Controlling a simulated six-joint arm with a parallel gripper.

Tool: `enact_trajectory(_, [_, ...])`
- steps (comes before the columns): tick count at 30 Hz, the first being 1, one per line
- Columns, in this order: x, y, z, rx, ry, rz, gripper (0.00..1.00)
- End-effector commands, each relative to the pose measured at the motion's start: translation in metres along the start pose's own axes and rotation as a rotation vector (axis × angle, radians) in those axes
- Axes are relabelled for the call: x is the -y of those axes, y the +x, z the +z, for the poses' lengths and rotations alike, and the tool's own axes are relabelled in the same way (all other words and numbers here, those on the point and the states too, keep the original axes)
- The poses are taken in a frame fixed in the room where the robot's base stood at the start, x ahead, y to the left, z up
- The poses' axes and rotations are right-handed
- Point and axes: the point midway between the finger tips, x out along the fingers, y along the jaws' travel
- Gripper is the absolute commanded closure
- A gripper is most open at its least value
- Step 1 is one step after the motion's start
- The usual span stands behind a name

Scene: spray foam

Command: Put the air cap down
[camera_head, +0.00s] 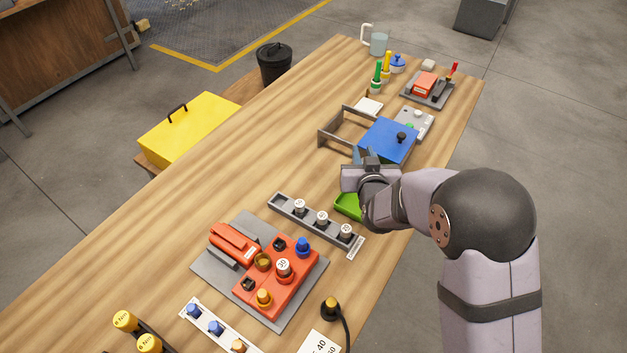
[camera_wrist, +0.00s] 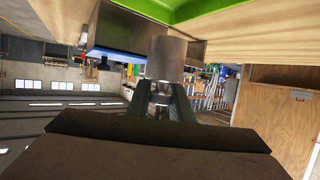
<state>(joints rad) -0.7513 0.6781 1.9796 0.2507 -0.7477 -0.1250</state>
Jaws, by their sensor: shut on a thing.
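The air cap is most likely the shiny metal cylinder (camera_wrist: 166,57) between the fingers in the wrist view. My gripper (camera_wrist: 161,92) is shut on it. In the head view my gripper (camera_head: 362,163) is in front of the blue-topped box (camera_head: 388,139) and by the green tray (camera_head: 347,207); my wrist hides the cap and part of the tray there. The green tray's edge also shows at the top of the wrist view (camera_wrist: 195,10), close to the cap's far end. I cannot tell whether they touch.
A grey rack (camera_head: 282,207) with several numbered caps stands near the tray. A red fixture (camera_head: 290,270) on a grey plate is nearer the camera. A grey frame (camera_head: 338,130) stands beside the blue-topped box. The table's left middle is clear.

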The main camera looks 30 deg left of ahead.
Motion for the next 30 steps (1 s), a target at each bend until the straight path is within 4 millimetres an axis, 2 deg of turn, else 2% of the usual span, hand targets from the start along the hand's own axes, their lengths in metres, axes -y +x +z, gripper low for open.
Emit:
enact_trajectory(1, [0.006, 0.012, -0.008, -0.005, -0.015, -0.042, 1.0])
enact_trajectory(3, [0.02, 0.022, -0.018, -0.004, -0.038, -0.105, 1.0])
enact_trajectory(9, [0.06, 0.038, -0.041, -0.002, -0.098, -0.264, 1.0])
enact_trajectory(15, [0.096, 0.043, -0.06, -0.003, -0.146, -0.398, 1.0])
enact_trajectory(22, [0.125, 0.042, -0.077, -0.004, -0.191, -0.522, 1.0])
enact_trajectory(27, [0.141, 0.04, -0.081, -0.001, -0.217, -0.594, 1.0])
enact_trajectory(30, [0.149, 0.04, -0.074, 0.003, -0.233, -0.644, 1.0])
